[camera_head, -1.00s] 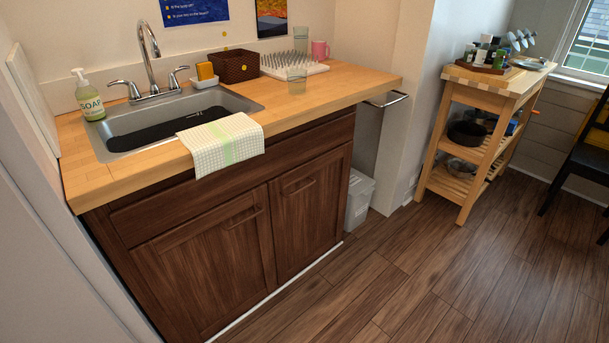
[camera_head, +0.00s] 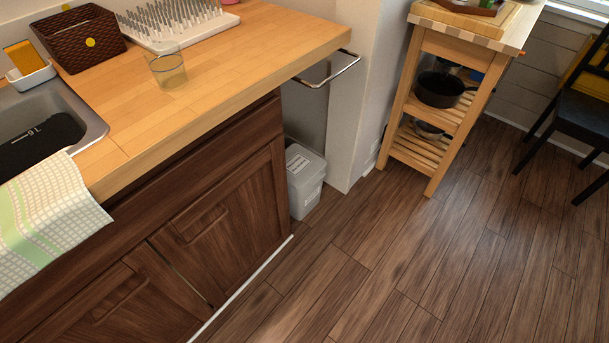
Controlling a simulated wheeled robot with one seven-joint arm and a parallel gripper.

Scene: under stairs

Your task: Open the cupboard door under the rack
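The dark brown wooden cupboard stands under the counter, with two doors. The right cupboard door (camera_head: 225,232) is shut and has a wooden handle (camera_head: 202,223) near its top. The left cupboard door (camera_head: 130,310) is also shut, and its lower part is cut off by the frame. The white drying rack (camera_head: 178,25) with upright pegs stands on the wooden counter (camera_head: 240,60), above and behind the right door. My gripper is not in view.
A clear glass (camera_head: 168,70) and a brown basket (camera_head: 80,40) stand on the counter. A checked towel (camera_head: 45,222) hangs over its front edge by the sink (camera_head: 85,108). A grey bin (camera_head: 304,180) stands right of the cupboard, below a metal rail (camera_head: 330,75). A wooden trolley (camera_head: 432,165) and dark chair (camera_head: 575,115) stand right. The floor (camera_head: 400,260) in front is clear.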

